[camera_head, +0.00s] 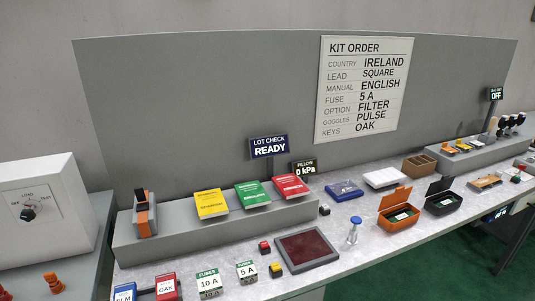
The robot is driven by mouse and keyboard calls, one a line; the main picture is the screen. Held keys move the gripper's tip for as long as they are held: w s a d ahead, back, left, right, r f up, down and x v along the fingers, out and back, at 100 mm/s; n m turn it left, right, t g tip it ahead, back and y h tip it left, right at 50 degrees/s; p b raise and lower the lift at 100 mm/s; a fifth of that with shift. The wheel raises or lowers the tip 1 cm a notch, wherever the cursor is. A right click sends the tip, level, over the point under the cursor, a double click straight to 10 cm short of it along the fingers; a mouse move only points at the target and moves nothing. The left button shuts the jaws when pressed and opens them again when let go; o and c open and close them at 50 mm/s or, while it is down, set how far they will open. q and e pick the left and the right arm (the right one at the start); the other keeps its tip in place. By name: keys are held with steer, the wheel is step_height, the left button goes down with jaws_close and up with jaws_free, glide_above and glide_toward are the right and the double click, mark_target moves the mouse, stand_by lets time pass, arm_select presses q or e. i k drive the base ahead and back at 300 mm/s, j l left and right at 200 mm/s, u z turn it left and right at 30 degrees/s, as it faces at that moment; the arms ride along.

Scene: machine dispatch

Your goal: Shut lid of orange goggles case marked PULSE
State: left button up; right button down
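The orange goggles case (384,222) sits on the light bench top, right of centre in the head view. Its orange lid (394,197) stands open, tilted up at the back, and the inside is dark with a small pale and green label. The mark on it is too small to read. A black goggles case (444,208) stands close to its right, with its dark lid (439,185) also open. Neither of my grippers shows in this view, and nothing touches the orange lid.
A blue-and-white plunger-like object (353,231) stands in front left of the orange case. A white box (384,178), a blue packet (345,190) and a brown tray (418,165) lie behind. A dark red pad (307,248) lies farther left. A kit order board (364,90) reads goggles PULSE.

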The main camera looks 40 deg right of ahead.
mark_target(401, 195)
steer(key=z, duration=1.8)
steer(key=i+l+z, duration=0.15)
steer(key=i+l, duration=0.55)
steer(key=l, duration=0.1)
